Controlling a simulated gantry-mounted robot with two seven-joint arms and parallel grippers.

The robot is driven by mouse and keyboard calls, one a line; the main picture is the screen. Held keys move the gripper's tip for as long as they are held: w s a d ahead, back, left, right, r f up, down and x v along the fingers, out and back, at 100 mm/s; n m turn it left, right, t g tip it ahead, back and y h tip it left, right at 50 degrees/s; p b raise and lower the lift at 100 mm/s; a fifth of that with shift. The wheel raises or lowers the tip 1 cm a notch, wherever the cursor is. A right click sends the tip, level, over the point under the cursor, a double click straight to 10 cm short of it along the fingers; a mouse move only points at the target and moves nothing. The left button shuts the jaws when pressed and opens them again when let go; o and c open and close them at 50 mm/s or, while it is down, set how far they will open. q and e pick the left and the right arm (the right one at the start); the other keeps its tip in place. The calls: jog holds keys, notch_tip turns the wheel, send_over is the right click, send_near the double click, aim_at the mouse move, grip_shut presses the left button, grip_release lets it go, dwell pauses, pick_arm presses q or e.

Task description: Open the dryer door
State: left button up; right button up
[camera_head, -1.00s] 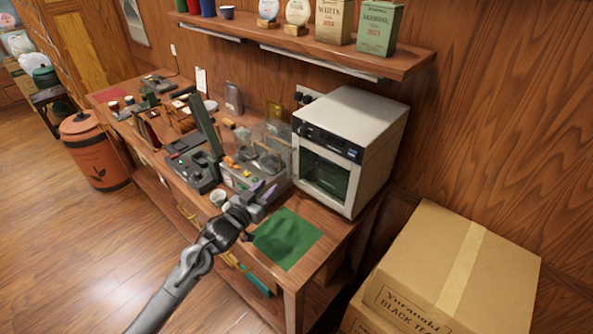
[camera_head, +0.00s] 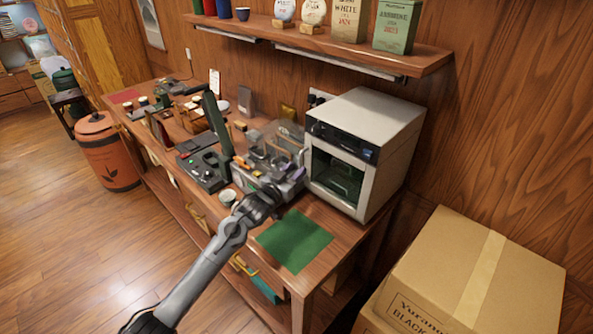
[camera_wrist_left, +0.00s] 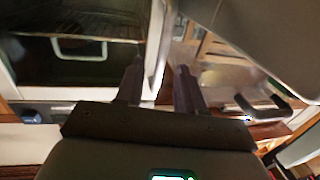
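The dryer (camera_head: 385,128) is a white box with a dark control strip and a dark glass door (camera_head: 338,175), at the right end of the wooden counter. The door looks closed. My left gripper (camera_head: 292,184) is just left of the door's lower left edge. In the left wrist view, the two fingers of my left gripper (camera_wrist_left: 158,82) are apart. A pale upright bar (camera_wrist_left: 157,45) at the edge of the dark glass shows between and beyond the fingertips. I cannot tell whether the fingers touch it. My right gripper is not in view.
A green mat (camera_head: 294,241) lies in front of the dryer. Grey devices and a white cup (camera_head: 228,197) crowd the counter to the left. A shelf (camera_head: 330,45) with tins hangs above. Cardboard boxes (camera_head: 480,275) stand on the right.

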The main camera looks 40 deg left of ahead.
pick_arm(q)
jog(key=shift+w, duration=0.8)
grip_shut()
